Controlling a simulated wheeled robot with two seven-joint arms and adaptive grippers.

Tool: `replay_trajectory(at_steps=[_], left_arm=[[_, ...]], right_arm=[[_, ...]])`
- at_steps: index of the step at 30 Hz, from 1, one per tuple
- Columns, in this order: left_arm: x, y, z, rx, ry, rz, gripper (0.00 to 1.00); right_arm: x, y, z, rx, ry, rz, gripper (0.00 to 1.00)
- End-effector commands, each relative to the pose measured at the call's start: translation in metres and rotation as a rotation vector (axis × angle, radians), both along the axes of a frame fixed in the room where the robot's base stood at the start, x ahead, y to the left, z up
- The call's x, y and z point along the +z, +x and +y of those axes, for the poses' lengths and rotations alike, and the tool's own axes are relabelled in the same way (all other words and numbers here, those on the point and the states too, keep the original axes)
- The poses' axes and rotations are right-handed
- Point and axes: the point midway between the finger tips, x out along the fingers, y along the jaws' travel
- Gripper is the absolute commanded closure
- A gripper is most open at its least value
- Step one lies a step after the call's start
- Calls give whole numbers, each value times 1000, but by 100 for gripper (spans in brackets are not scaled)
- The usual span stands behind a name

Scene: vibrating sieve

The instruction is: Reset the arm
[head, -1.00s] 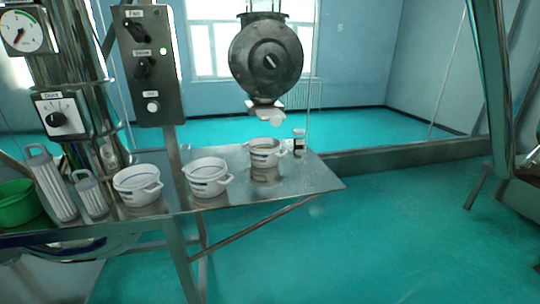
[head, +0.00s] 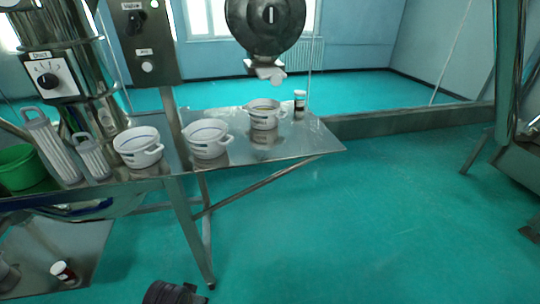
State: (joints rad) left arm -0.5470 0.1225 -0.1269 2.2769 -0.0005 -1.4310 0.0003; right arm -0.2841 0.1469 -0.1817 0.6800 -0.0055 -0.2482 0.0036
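The metal table (head: 305,150) carries three white pots with handles: a left one (head: 138,150), a middle one (head: 208,142) and a right one (head: 265,112). The right pot stands below the outlet of the dark round machine body (head: 266,22).
A small jar (head: 299,103) stands by the right pot. Two ribbed cylinders with handles (head: 50,147) and a green bowl (head: 18,168) are at the left.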

Motion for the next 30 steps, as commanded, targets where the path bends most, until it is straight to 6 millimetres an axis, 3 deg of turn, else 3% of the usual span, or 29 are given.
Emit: replay_trajectory(at_steps=[13,30], left_arm=[[-112,3,6,-9,14,34,71],[-244,-31,23,-18,34,76,71]], right_arm=[[2,-4,-1,1,0,4,60],[4,-9,-1,0,-1,8,60]])
